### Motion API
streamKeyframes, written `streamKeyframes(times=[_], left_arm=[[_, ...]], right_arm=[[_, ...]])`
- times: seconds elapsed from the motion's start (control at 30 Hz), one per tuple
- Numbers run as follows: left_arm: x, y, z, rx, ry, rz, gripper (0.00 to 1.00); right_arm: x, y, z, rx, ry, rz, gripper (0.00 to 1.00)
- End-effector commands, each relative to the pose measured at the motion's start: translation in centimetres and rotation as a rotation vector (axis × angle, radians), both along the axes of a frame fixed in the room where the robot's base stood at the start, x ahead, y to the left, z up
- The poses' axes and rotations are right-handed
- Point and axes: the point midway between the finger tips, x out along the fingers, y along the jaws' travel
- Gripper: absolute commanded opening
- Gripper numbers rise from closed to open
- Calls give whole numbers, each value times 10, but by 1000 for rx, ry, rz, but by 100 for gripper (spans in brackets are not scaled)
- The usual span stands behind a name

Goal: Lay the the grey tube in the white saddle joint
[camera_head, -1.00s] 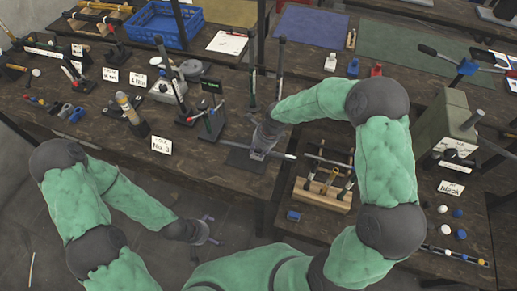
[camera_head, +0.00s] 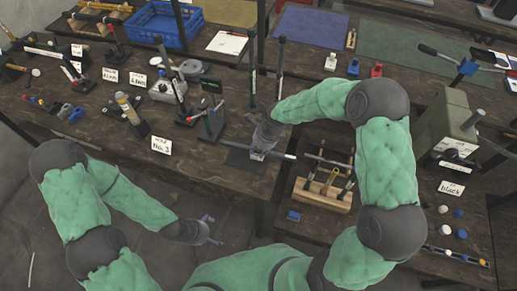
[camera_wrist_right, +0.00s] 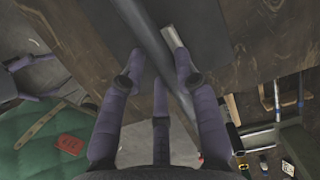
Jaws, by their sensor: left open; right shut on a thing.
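The grey tube (camera_wrist_right: 152,42) runs slantwise between the fingers of my right gripper (camera_wrist_right: 160,80) in the right wrist view. My right gripper is shut on it, and in the head view the tube (camera_head: 285,156) sticks out to the right of the gripper (camera_head: 259,151), roughly level over a dark mat. A pale piece (camera_wrist_right: 172,37), probably the white saddle joint, shows close beside the tube in the wrist view, partly hidden by a finger. I cannot tell whether the tube touches it. My left gripper (camera_head: 208,231) is open and empty, low in front of the bench.
A green-grey press (camera_head: 450,125) is further right. A label card (camera_head: 161,146) and small stands are left. White (camera_head: 330,62) and red (camera_head: 376,71) fittings stand behind.

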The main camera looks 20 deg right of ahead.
Motion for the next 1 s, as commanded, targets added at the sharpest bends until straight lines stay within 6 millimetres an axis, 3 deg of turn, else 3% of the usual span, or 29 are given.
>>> streamKeyframes(times=[0.27, 1.0], left_arm=[[0, 0, -5, 0, 0, 0, 100], [0, 0, 0, 0, 0, 0, 100]], right_arm=[[0, 0, -7, 0, -1, 0, 0], [0, 0, 2, 0, -1, 0, 0]])
